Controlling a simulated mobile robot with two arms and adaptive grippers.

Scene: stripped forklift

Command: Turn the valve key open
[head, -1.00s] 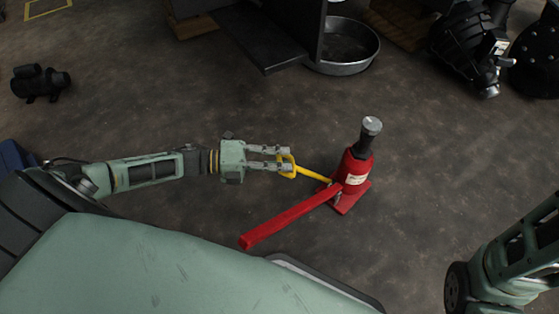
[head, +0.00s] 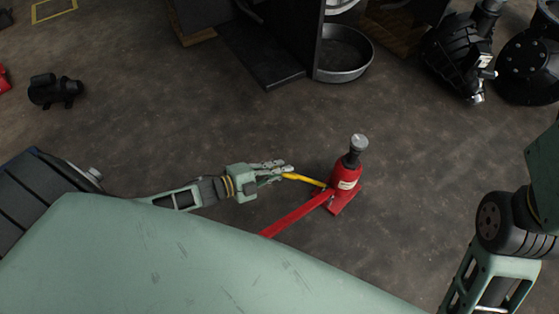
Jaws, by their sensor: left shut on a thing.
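The yellow valve key (head: 303,179) sticks out to the left from the base of the red bottle jack (head: 346,178), which stands upright on the floor. My left gripper (head: 287,170) is shut on the key's left end, and its fingers hide that end. The jack's red handle (head: 297,214) slants down to the left, its lower end hidden behind my green body. My right arm shows at the right edge, but its gripper is out of view.
A round metal pan (head: 343,55) and a dark forklift frame (head: 262,58) lie at the back. Dark machine parts (head: 458,62) stand at the upper right. A small black motor (head: 56,91) is at the left. The floor around the jack is clear.

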